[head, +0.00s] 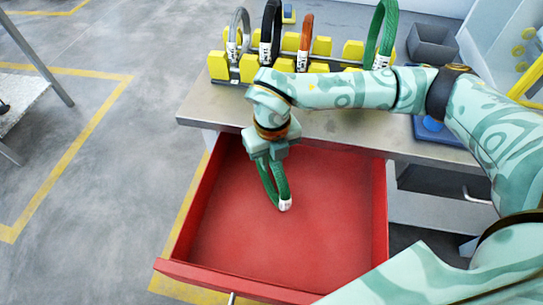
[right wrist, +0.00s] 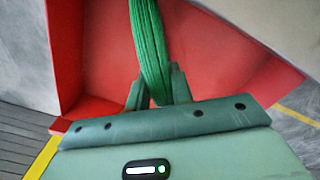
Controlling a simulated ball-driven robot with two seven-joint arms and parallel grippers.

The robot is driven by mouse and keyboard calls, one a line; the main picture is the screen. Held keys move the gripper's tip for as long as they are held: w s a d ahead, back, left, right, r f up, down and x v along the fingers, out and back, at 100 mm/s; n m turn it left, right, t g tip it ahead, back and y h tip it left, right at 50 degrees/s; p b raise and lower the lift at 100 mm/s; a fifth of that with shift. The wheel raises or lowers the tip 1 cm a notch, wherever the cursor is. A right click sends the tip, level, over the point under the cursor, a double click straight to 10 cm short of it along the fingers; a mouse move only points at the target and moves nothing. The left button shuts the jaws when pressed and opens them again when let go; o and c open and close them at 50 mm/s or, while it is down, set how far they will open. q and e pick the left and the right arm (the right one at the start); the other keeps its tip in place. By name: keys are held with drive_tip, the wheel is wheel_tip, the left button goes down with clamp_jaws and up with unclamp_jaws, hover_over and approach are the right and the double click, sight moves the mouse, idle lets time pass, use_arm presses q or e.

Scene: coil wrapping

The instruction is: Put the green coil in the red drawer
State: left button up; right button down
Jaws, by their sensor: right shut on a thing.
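The green coil (head: 274,184) hangs from my right gripper (head: 268,155), which is shut on its upper part. The coil has a white label at its lower end and is over the inside of the red drawer (head: 320,185). The drawer is pulled out and looks empty otherwise. In the right wrist view the green coil (right wrist: 150,50) runs up from between the fingers of my right gripper (right wrist: 155,90), with the red drawer (right wrist: 220,55) behind it. I cannot tell whether the coil touches the drawer floor. My left gripper is not in view.
The workbench (head: 340,130) above the drawer carries a yellow-block rack (head: 219,65) with a grey coil (head: 238,32), a black coil (head: 270,30), an orange coil (head: 305,38) and another green coil (head: 382,30). A grey bin (head: 433,43) stands at the right.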

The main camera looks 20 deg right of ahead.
drive_tip(key=c, duration=1.2)
unclamp_jaws()
drive_tip(key=shift+c, duration=0.2)
use_arm(q)
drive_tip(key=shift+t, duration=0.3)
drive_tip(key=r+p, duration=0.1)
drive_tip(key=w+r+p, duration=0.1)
drive_tip(key=p, duration=0.1)
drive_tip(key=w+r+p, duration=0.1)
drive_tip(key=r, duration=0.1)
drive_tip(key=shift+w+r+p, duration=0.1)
drive_tip(key=shift+p, duration=0.25)
use_arm(e)
wheel_tip(320, 180, up, 12)
